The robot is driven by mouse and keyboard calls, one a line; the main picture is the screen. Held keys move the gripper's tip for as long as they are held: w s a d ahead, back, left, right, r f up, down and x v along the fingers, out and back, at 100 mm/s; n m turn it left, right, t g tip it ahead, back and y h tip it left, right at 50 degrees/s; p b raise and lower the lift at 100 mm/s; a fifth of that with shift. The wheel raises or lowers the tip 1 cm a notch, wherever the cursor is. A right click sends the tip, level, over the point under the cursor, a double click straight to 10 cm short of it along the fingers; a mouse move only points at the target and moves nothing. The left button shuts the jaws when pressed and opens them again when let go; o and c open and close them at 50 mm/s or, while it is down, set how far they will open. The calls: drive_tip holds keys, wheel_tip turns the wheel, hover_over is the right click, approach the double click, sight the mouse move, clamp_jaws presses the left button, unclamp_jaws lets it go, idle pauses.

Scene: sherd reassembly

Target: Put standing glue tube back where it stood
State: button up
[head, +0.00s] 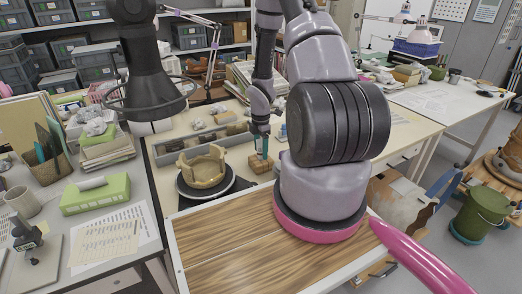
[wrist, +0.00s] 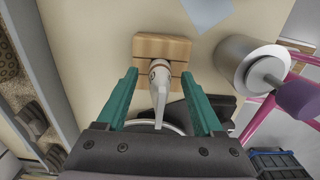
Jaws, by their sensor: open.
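The glue tube (wrist: 160,82) is white with a brownish band near its round end. In the wrist view it is at the wooden block (wrist: 181,48), its narrow part pointing back towards my gripper. My gripper (wrist: 159,74) is open, with one green finger on each side of the tube and a gap visible on both sides. In the head view my gripper (head: 264,148) is just above the wooden block (head: 260,164); the tube cannot be made out there. How deep the tube sits in the block cannot be told.
A tan broken bowl (head: 203,168) stands on a dark turntable (head: 187,195) left of the block. A grey cylinder (wrist: 235,62) is close right of my gripper in the wrist view. The wooden-topped surface (head: 225,250) in front is clear.

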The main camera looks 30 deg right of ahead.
wheel_tip(320, 180, up, 10)
drive_tip(key=shift+r, duration=0.2)
idle(0.4)
drive_tip(key=shift+r, duration=0.2)
drive_tip(key=s+a+r+m+t+h, duration=0.15)
drive_tip(key=r+m, duration=0.45)
drive_tip(key=r, duration=0.6)
drive_tip(key=s+a+r+m+t, duration=0.25)
drive_tip(key=r+m, duration=0.25)
drive_tip(key=r, duration=0.7)
drive_tip(key=s+a+r+m+t+y, duration=0.1)
drive_tip(key=s+a+r+m, duration=0.3)
drive_tip(key=s+r, duration=0.3)
drive_tip(key=s+a+r+m+t+y, duration=0.2)
drive_tip(key=s+a+r+m, duration=0.3)
drive_tip(key=s+r+m, duration=0.2)
drive_tip(key=shift+s+a+r+m, duration=0.2)
drive_tip(key=shift+s+r+m, duration=0.1)
drive_tip(key=shift+s, duration=0.55)
